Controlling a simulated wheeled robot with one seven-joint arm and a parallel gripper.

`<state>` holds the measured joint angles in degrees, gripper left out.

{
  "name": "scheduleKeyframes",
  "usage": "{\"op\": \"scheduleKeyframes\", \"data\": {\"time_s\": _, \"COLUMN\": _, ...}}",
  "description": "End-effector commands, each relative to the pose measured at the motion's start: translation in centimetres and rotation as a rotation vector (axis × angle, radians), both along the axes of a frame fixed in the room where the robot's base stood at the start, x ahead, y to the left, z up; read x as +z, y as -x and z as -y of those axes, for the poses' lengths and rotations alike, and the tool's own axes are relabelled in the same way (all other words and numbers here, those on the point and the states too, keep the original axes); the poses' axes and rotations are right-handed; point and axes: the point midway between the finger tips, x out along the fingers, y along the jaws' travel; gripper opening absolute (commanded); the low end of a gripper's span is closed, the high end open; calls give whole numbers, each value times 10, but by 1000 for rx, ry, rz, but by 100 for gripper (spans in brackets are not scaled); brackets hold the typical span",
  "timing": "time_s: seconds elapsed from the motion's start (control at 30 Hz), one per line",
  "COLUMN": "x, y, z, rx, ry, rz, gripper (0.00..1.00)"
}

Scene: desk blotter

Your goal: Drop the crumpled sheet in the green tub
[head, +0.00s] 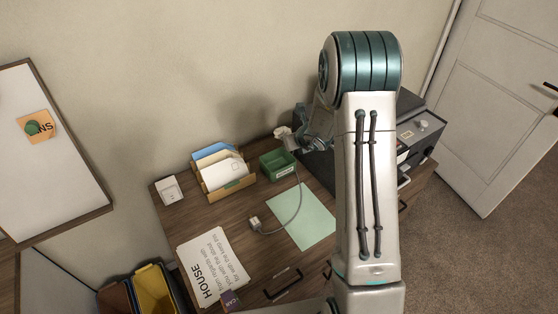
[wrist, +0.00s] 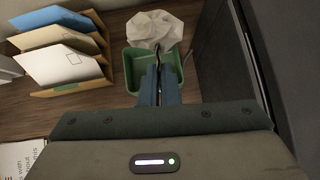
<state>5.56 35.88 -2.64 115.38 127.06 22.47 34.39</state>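The crumpled sheet (wrist: 155,28) is a white wad at the tips of my gripper (wrist: 160,62), whose two fingers are close together on it. In the head view the sheet (head: 282,132) shows as a small pale lump at the end of my gripper (head: 292,143), raised above the desk. The green tub (head: 278,164) stands on the desk just below it. In the wrist view the tub (wrist: 133,75) lies under the fingers, and the sheet covers its far edge. The part of the tub's floor that shows looks bare; the fingers hide some of it.
A letter rack with envelopes (head: 226,176) stands left of the tub. A dark machine (head: 317,166) stands close on the right, partly behind my arm. A pale green blotter (head: 301,218), a cable with a plug (head: 256,224) and a printed sheet (head: 213,268) lie in front.

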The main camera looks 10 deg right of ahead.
Motion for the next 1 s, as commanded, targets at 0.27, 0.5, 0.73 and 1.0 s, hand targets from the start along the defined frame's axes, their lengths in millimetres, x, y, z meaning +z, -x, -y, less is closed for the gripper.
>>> {"op": "scheduleKeyframes", "data": {"time_s": 0.27, "x": -16, "y": -1, "z": 0, "rx": 0, "ry": -1, "rz": -1, "gripper": 0}}
{"op": "scheduleKeyframes", "data": {"time_s": 0.5, "x": -45, "y": -1, "z": 0, "rx": 1, "ry": -1, "rz": -1, "gripper": 0}}
{"op": "scheduleKeyframes", "data": {"time_s": 0.73, "x": -61, "y": -1, "z": -1, "rx": 2, "ry": -1, "rz": 0, "gripper": 0}}
{"op": "scheduleKeyframes", "data": {"time_s": 1.0, "x": -60, "y": -1, "z": -1, "rx": 1, "ry": 0, "rz": 0, "gripper": 5}}
